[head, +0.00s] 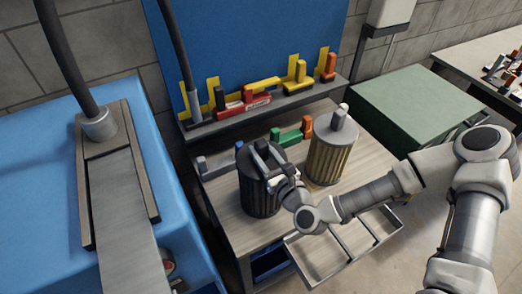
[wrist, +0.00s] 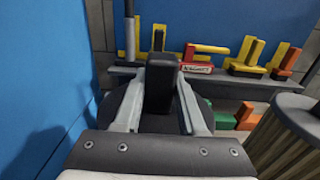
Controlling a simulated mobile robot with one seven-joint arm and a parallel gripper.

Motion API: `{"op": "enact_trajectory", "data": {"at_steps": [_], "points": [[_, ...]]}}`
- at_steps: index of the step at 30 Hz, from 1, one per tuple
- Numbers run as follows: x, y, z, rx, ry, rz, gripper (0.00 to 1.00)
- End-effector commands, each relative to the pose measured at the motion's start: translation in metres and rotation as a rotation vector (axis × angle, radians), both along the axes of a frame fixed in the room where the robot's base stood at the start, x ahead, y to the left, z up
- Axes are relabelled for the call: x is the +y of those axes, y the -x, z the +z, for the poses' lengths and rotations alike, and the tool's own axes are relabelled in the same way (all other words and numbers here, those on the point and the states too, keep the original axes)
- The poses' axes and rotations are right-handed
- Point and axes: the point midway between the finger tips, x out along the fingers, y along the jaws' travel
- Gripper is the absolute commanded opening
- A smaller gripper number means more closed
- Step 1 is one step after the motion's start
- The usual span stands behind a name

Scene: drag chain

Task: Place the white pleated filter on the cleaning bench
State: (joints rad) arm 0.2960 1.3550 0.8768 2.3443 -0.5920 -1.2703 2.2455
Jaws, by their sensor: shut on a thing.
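My gripper (head: 278,176) is shut on the upright dark handle (wrist: 163,88) on top of a dark grey pleated filter (head: 260,198). In the wrist view the fingers (wrist: 161,98) lie on both sides of that handle. The dark filter is upright at the front left of a wooden-topped bench (head: 228,215); I cannot tell whether its base touches the top. No clearly white filter shows. I cannot tell which surface is the cleaning bench.
Red, yellow and orange blocks (head: 262,87) line the shelf behind, with green and orange blocks (head: 292,134) below. An open drawer (head: 343,248) juts out in front. A blue machine (head: 35,185) stands left, a green cabinet (head: 405,105) right. Another table (head: 470,55) is far right.

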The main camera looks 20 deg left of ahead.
Motion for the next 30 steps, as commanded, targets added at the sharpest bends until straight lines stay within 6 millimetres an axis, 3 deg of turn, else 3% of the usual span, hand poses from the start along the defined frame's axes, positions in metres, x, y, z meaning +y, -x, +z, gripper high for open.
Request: {"op": "enact_trajectory", "data": {"at_steps": [4,5,9,22,30], "points": [[0.0,0.0,-0.004,-0.001,-0.002,-0.001,0.0],[0.0,0.0,-0.004,0.0,0.0,-0.001,0.43],[0.0,0.0,-0.003,0.001,0.001,0.0,0.69],[-0.001,0.001,0.001,0.001,0.001,-0.001,0.7],[-0.043,0.032,-0.004,0.004,0.0,-0.004,0.7]]}}
